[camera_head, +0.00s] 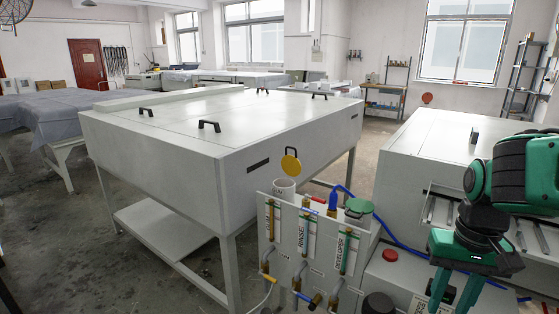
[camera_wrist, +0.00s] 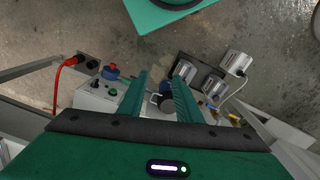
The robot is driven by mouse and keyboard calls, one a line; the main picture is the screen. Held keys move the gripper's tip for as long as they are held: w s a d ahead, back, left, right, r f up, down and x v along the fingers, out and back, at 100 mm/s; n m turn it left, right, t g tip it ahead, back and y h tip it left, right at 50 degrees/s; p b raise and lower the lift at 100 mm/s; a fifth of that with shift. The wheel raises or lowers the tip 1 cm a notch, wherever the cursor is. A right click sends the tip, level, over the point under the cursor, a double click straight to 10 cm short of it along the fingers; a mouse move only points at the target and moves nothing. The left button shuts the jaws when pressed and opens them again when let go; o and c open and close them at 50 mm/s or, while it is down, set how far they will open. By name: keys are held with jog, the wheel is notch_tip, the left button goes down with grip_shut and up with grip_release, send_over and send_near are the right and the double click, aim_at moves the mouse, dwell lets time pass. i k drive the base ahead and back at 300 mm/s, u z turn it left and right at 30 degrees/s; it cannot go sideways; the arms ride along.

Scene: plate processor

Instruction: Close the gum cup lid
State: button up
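The gum cup (camera_head: 284,188) is a white cylinder at the top left of the white panel, above the "GUM" label. Its round yellow lid (camera_head: 291,163) stands raised, nearly upright, above the cup's mouth. My gripper (camera_head: 455,296) is at the lower right of the head view, pointing down, well to the right of the gum cup and apart from it. In the wrist view my gripper (camera_wrist: 161,78) shows two green fingers spread apart with nothing held between them. I cannot pick out the yellow lid in the wrist view.
The white panel (camera_head: 285,245) carries valves, pipes and a green lid (camera_head: 358,207) lying over the developer position. A large white table (camera_head: 200,130) with black handles stands behind. A grey machine (camera_head: 430,150) is at the right, and a red button (camera_head: 390,255) lies between panel and gripper.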

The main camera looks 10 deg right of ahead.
aim_at(291, 165)
jog(key=u, duration=0.1)
jog(key=k, duration=0.4)
jog(key=u, duration=0.85)
jog(key=k, duration=1)
jog(key=u, duration=0.55)
jog(key=i, duration=1.1)
jog(key=z, duration=1)
jog(key=i, duration=0.95)
jog(key=z, duration=0.4)
